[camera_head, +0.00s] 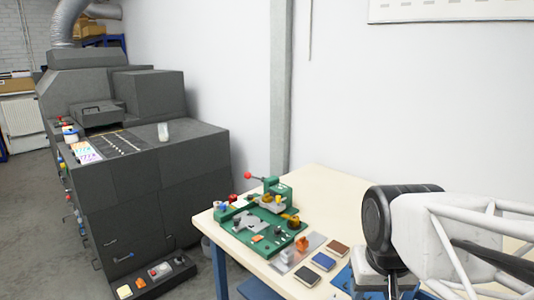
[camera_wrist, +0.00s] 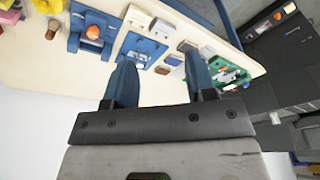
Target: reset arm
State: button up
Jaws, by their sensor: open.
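My gripper shows in the wrist view (camera_wrist: 160,72) with its two dark blue fingers spread wide apart. I see nothing held between them. The pale tabletop and small items lie beyond the fingertips. In the head view my arm reaches in from the right, over the right part of the table (camera_head: 325,182). The gripper end there is low at the frame's bottom edge, and its fingers are hard to make out.
A green fixture (camera_head: 262,232) with a red-knobbed lever stands on the table's left part. Flat brown, blue and black pieces lie right of it. A blue device (camera_wrist: 90,32) with an orange part shows in the wrist view. A large dark machine (camera_head: 150,180) stands left.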

jog(key=s, duration=0.1)
jog(key=s+f, duration=0.2)
jog(key=shift+s+d, duration=0.1)
jog(key=shift+s, duration=0.25)
